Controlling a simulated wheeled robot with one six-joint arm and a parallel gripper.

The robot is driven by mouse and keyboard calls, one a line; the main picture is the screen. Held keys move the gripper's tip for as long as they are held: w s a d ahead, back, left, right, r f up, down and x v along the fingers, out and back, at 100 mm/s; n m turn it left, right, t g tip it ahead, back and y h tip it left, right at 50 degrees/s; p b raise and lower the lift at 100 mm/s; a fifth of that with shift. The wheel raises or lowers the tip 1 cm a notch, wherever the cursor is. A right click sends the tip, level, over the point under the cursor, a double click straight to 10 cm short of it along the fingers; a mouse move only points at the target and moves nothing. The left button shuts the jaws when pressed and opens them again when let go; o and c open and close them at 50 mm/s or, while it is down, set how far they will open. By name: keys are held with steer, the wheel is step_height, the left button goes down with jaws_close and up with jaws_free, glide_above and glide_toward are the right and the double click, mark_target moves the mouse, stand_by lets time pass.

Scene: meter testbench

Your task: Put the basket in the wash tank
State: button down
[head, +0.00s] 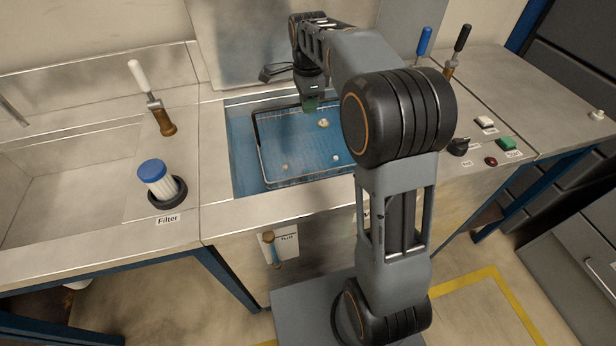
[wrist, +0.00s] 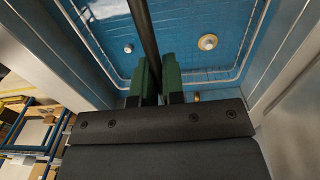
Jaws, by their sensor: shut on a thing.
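The wire basket (head: 310,179) lies within the opening of the blue wash tank (head: 241,150). It looks about level, and small round parts show inside its outline. I cannot tell how deep it sits or whether it touches the tank floor. My gripper (head: 310,103) is at the tank's far side, pointing down, with green fingertips. In the wrist view my gripper (wrist: 158,78) is shut on the basket's black bar-like handle (wrist: 147,35). The pale wire rim (wrist: 240,72) shows there against the blue tank. My arm hides the tank's right side in the head view.
A blue-capped filter (head: 157,178) stands left of the tank, with a white-handled lever (head: 150,95) behind it. Blue (head: 424,42) and black (head: 461,40) levers stand at the back right. Buttons (head: 506,143) and a black knob (head: 459,146) are on the right counter.

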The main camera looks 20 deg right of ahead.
steer(key=shift+a+f+b, duration=0.1)
steer(key=shift+f+b, duration=0.65)
steer(key=shift+b, duration=0.15)
steer(key=b, duration=0.2)
glide_above(308, 150)
steer(key=shift+w+f, duration=0.15)
steer(key=shift+f, duration=2.15)
steer(key=shift+w+f, duration=0.1)
steer(key=shift+f, duration=2.25)
steer(key=c, duration=1.2)
jaws_free()
steer(key=shift+f, duration=0.1)
steer(key=r+p, duration=0.3)
steer(key=r, duration=0.9)
steer(key=shift+w+r, duration=0.15)
steer(key=shift+w, duration=0.05)
